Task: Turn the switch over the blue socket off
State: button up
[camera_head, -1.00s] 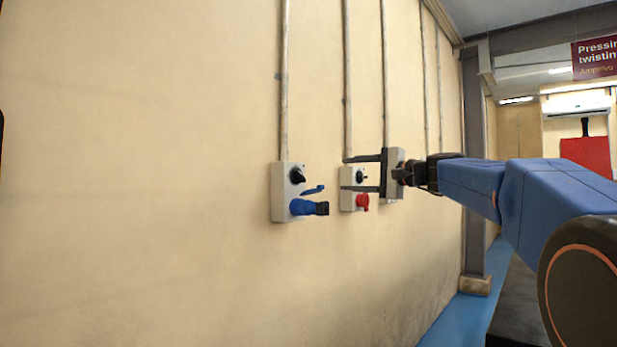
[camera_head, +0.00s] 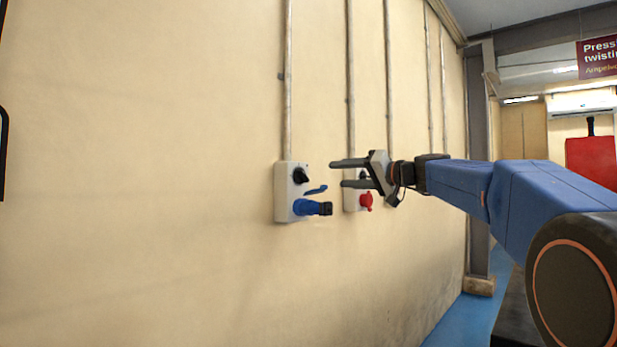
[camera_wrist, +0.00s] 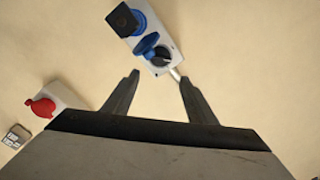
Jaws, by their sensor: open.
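The box with the blue socket (camera_head: 302,207) is on the wall in the head view, its black rotary switch (camera_head: 300,176) above the socket. A dark plug sits in the socket, and the blue lid stands open between socket and switch. In the wrist view the blue socket (camera_wrist: 128,20) is at the top and its switch (camera_wrist: 160,56) lies just beyond the fingertips, roughly between them. My gripper (camera_head: 335,173) is open and empty, to the right of the switch and apart from it. Its fingers (camera_wrist: 160,76) point toward the box in the wrist view.
A second box with a red socket (camera_head: 366,201) is to the right, partly behind my gripper; the red socket (camera_wrist: 42,106) also shows at left in the wrist view. Conduits (camera_head: 288,80) run up the wall from the boxes. The wall left of the blue box is clear.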

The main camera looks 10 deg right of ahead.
aim_at(306, 175)
jog(key=x, duration=1.4)
jog(key=c, duration=0.8)
